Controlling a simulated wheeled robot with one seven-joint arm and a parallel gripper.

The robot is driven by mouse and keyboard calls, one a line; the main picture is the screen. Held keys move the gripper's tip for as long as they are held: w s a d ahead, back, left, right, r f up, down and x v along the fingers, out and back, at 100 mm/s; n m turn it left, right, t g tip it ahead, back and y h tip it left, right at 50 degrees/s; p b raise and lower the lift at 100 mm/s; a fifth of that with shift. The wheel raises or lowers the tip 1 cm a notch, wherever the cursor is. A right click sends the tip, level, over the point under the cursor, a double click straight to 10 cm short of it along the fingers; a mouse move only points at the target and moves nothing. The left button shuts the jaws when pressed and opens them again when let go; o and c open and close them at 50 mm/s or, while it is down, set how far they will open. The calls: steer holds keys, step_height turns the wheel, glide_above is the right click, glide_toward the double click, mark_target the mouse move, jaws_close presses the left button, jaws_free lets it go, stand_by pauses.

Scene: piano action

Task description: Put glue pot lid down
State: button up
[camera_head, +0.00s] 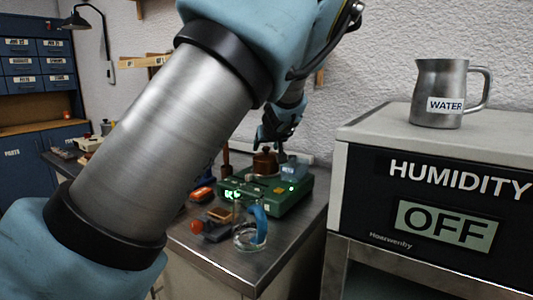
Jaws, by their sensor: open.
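A small copper-brown pot (264,163) with a knob-like top stands on the green device (285,200) on the metal bench. It looks like the glue pot. I cannot tell whether the knob-like top is its lid, and no separate lid can be made out. My gripper (281,156) is over the back of the device, just right of the pot, pointing down. It is open. Its fingertips are small and dark here, and I cannot tell whether they touch anything. A pale blue block-like thing (294,171) is just below and right of them.
A glass jar (250,236) with a blue part stands near the bench's (275,262) front edge. An orange-handled tool (203,194) and small dark items lie left of the device. A humidity cabinet (440,185) bearing a metal water jug (440,93) is at right. My arm blocks the left middle.

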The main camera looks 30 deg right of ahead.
steer(key=shift+w+d+f, duration=0.2)
steer(key=shift+w+f, duration=0.2)
steer(key=shift+w, duration=0.15)
steer(key=shift+c, duration=0.4)
jaws_close()
